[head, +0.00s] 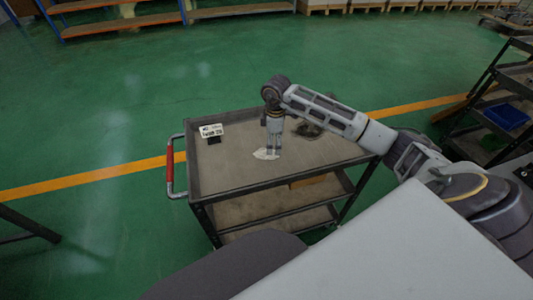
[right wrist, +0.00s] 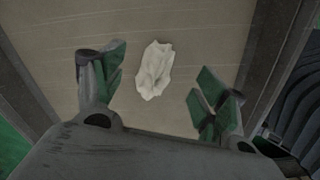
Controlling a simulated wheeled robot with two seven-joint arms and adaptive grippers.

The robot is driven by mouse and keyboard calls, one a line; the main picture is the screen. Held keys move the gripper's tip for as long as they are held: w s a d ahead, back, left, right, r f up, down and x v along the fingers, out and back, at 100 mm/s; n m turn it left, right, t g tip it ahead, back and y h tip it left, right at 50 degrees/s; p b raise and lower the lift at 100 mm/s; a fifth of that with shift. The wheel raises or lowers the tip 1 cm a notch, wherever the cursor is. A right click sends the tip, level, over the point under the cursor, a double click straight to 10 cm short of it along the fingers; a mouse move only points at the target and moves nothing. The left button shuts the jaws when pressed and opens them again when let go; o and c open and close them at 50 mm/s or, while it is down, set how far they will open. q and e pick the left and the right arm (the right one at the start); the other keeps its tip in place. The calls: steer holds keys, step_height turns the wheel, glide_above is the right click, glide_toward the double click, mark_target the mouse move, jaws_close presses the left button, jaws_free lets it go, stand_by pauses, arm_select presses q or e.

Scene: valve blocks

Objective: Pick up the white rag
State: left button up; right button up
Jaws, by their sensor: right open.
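The white rag (head: 265,154) lies crumpled on the top shelf of the grey cart (head: 225,180), near its middle. In the right wrist view the rag (right wrist: 154,70) lies between and a little beyond the open fingers. My right gripper (head: 272,152) points down over the cart, close to the rag in the head view. In the right wrist view the gripper (right wrist: 158,95) is open and empty, with its green-padded fingers spread wide to either side of the rag. My left gripper does not show in either view.
A small white sign (head: 211,130) stands at the cart's back left corner. A dark object (head: 308,128) lies behind my right arm on the cart. The cart has raised rims and a red handle (head: 170,163). A dark shelf rack with a blue bin (head: 506,117) stands at right.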

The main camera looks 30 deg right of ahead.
steer(key=shift+f, duration=0.1)
steer(key=shift+s+d+f, duration=0.1)
steer(key=shift+d+f, duration=0.05)
steer(key=shift+f, duration=2.35)
steer(key=shift+c, duration=0.4)
steer(key=c, duration=1)
